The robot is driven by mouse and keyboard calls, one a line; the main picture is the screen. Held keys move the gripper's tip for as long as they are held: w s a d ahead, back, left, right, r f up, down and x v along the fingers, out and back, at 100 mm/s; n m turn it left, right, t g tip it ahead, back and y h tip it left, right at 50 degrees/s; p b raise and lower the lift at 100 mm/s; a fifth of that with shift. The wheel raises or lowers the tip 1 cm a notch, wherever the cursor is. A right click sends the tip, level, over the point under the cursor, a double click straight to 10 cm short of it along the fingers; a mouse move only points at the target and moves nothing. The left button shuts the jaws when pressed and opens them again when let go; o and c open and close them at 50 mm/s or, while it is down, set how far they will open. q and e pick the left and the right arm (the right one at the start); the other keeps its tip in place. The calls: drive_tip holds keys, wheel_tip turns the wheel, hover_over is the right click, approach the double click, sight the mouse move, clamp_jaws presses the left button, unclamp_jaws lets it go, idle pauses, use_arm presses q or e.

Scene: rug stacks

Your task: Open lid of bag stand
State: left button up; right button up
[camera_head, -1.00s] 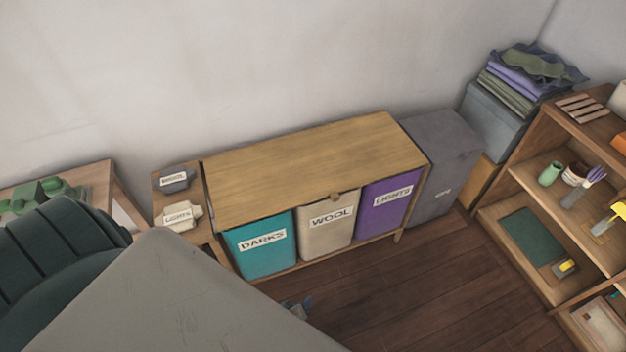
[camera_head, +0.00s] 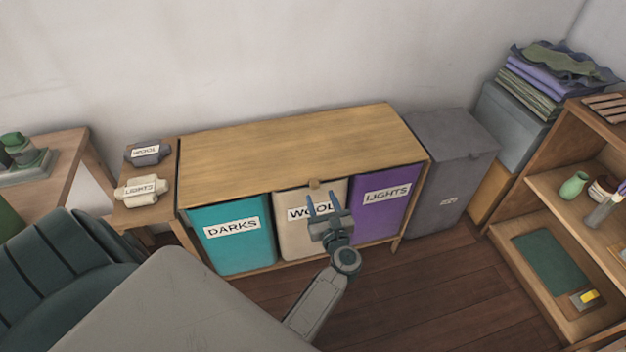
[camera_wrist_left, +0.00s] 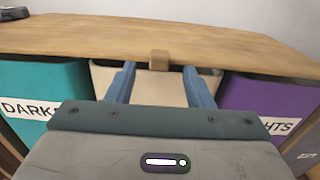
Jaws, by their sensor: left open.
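The bag stand has a flat wooden lid (camera_head: 290,148), which is shut over a teal DARKS bag (camera_head: 232,247), a beige WOOL bag (camera_head: 290,235) and a purple LIGHTS bag (camera_head: 385,205). A small wooden tab (camera_head: 314,184) sits at the middle of the lid's front edge. My left gripper (camera_head: 324,205) is open and empty in front of the WOOL bag, just below the tab. In the left wrist view the tab (camera_wrist_left: 159,60) shows between and beyond the two blue fingers (camera_wrist_left: 158,82). The lid (camera_wrist_left: 150,36) spans the top there. My right gripper is not in view.
A grey bin (camera_head: 450,170) stands right of the stand. A small side table (camera_head: 150,212) with WOOL and LIGHTS labelled items is at its left. Wooden shelves (camera_head: 520,205) stand at the right. The dark floor (camera_head: 430,290) in front is clear.

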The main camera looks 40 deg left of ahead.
sight(313, 177)
use_arm(q)
drive_tip(key=p+x, duration=0.1)
drive_tip(key=x, duration=0.8)
drive_tip(key=shift+w+a, duration=0.15)
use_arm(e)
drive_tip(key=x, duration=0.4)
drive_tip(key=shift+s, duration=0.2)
use_arm(q)
drive_tip(key=shift+c, duration=0.2)
clamp_jaws()
